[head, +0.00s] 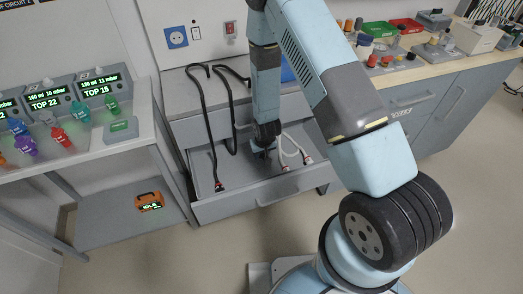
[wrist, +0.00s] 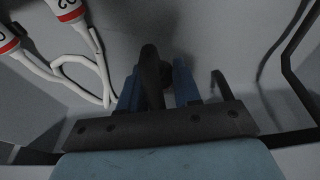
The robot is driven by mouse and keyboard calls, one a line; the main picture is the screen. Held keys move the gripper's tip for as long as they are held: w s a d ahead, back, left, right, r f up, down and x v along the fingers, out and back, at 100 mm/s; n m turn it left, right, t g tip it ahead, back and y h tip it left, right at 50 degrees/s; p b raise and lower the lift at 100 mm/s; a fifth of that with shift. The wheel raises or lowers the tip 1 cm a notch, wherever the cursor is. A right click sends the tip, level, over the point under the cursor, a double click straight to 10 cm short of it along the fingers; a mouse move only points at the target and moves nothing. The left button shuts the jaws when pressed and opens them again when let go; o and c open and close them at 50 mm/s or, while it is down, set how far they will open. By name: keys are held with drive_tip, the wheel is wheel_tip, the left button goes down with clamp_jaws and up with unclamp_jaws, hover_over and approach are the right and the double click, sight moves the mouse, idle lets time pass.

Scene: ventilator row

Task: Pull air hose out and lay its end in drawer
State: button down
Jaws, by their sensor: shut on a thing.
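The open grey drawer (head: 240,203) sits under the worktop. My gripper (head: 265,152) points down inside it, right of its middle. In the wrist view, the blue fingers of my gripper (wrist: 155,90) are shut on a dark hose end (wrist: 150,68), which matches the black air hose. One black hose (head: 200,115) hangs over the worktop edge into the drawer, its red-banded end on the drawer floor. A second black hose (head: 231,115) hangs beside it and runs toward my gripper; its end is hidden there. White hoses (head: 290,152) with red-banded ends, labelled O2, lie right of my gripper.
A side table at left carries monitors (head: 95,90) and several coloured bottles. An orange device (head: 150,201) sits on its lower shelf. A workbench (head: 430,60) with trays and parts stands at right. The drawer's left floor is mostly clear.

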drive_tip(key=shift+s+x, duration=0.2)
drive_tip(key=shift+x, duration=0.75)
drive_tip(key=shift+s+x, duration=0.25)
drive_tip(key=shift+x, duration=0.75)
drive_tip(key=shift+d+f, duration=0.1)
drive_tip(key=shift+d, duration=0.05)
drive_tip(key=c, duration=0.7)
unclamp_jaws()
drive_tip(key=a+v, duration=0.1)
drive_tip(key=v, duration=1.2)
drive_tip(key=w+a+v, duration=0.1)
drive_tip(key=w+v, duration=0.1)
drive_tip(key=v, duration=0.6)
hover_over(262, 157)
drive_tip(key=s, duration=0.2)
drive_tip(key=shift+w+d+r, duration=0.15)
drive_tip(key=shift+d+r, duration=0.25)
